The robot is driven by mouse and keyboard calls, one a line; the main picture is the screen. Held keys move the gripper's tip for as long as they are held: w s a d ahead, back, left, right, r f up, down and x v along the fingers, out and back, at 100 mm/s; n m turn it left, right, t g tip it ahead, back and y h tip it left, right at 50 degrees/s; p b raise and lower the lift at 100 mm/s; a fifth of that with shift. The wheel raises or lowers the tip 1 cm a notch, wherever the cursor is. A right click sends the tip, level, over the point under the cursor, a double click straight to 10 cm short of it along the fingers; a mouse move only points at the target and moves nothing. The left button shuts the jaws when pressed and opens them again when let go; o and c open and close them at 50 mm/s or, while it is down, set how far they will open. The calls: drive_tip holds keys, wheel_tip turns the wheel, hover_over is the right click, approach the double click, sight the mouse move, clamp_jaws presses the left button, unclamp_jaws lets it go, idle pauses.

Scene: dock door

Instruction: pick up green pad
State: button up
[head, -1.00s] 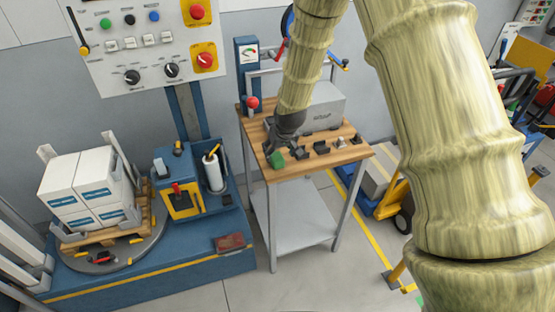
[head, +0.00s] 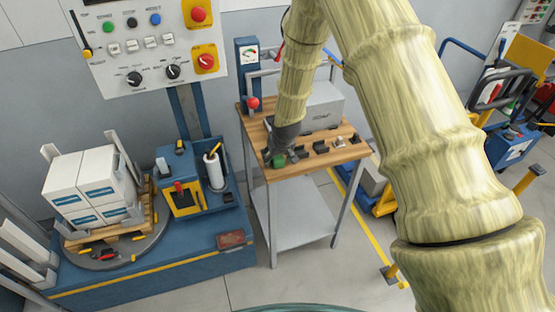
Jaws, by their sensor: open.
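The green pad (head: 279,161) is a small green block near the front left edge of the wooden-topped workbench (head: 342,155). My gripper (head: 279,158) is open and reaches down to the bench top at the pad, its dark fingers close around or just beside it. The fingers hide part of the pad. I cannot tell whether they touch it.
Several small dark fixtures (head: 321,147) stand on the bench to the right of my gripper. A grey box (head: 322,108) sits behind them. A post with a gauge (head: 248,52) and a red knob (head: 253,103) stand at the bench's left. A pallet wrapper with white boxes (head: 92,190) is at left.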

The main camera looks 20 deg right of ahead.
drive_tip(key=shift+c, duration=0.4)
drive_tip(key=c, duration=0.9)
drive_tip(key=shift+c, duration=0.3)
drive_tip(key=shift+r, duration=0.15)
drive_tip(key=shift+r+b, duration=0.5)
drive_tip(key=shift+b, duration=0.1)
drive_tip(key=shift+r+b, duration=0.5)
drive_tip(key=shift+r, duration=0.4)
drive_tip(key=s+a+r+b, duration=0.2)
drive_tip(key=s+a+b, duration=0.3)
drive_tip(key=s+a, duration=0.4)
drive_tip(key=s, duration=0.4)
drive_tip(key=shift+s, duration=0.15)
